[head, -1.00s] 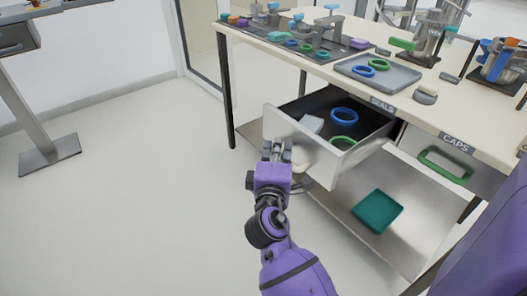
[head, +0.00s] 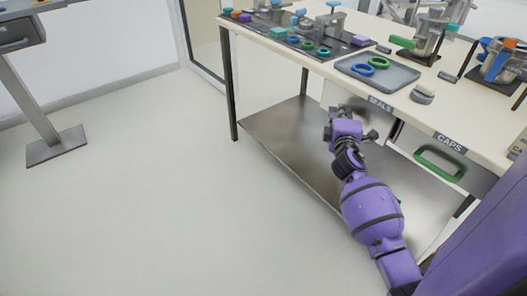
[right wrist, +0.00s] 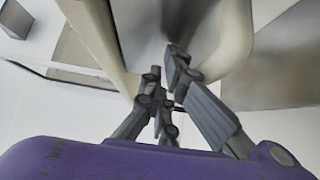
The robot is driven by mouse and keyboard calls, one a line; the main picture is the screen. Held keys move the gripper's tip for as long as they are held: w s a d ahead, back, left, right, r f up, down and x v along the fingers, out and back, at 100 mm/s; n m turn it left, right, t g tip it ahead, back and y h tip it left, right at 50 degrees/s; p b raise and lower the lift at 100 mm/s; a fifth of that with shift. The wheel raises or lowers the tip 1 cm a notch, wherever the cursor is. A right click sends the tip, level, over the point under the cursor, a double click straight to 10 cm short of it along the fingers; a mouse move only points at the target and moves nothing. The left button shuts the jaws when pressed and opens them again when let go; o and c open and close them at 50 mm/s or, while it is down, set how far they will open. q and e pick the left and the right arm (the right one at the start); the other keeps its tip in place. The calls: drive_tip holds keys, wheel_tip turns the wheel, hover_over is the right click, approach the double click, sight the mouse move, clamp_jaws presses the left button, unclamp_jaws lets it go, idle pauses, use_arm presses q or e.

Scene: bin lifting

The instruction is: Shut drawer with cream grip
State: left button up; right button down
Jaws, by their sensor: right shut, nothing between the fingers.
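The drawer under the SEALS label (head: 380,105) now sits in under the bench, its pale front (head: 334,92) partly covered by my right arm. Its inside no longer shows, and I cannot tell whether a small gap is left. My right gripper (head: 350,120) is at the drawer front, shut and empty. The cream grip (right wrist: 237,40) shows large in the right wrist view, with a part on each side of my right gripper (right wrist: 172,75). Whether the fingers touch it I cannot tell. My left gripper is not in view.
A drawer with a green grip (head: 440,163), under the CAPS label (head: 450,143), is to the right. The bench top holds a grey tray (head: 352,67) with rings. A metal lower shelf (head: 285,135) lies below.

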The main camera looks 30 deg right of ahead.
sight(349, 106)
drive_tip(key=d, duration=0.3)
drive_tip(key=shift+w+d, duration=0.1)
drive_tip(key=shift+d, duration=0.45)
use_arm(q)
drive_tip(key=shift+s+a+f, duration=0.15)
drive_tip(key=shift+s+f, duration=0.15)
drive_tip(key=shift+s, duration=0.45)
use_arm(e)
drive_tip(key=shift+r, duration=0.1)
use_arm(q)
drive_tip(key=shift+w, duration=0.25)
use_arm(e)
drive_tip(key=shift+d+r, duration=0.1)
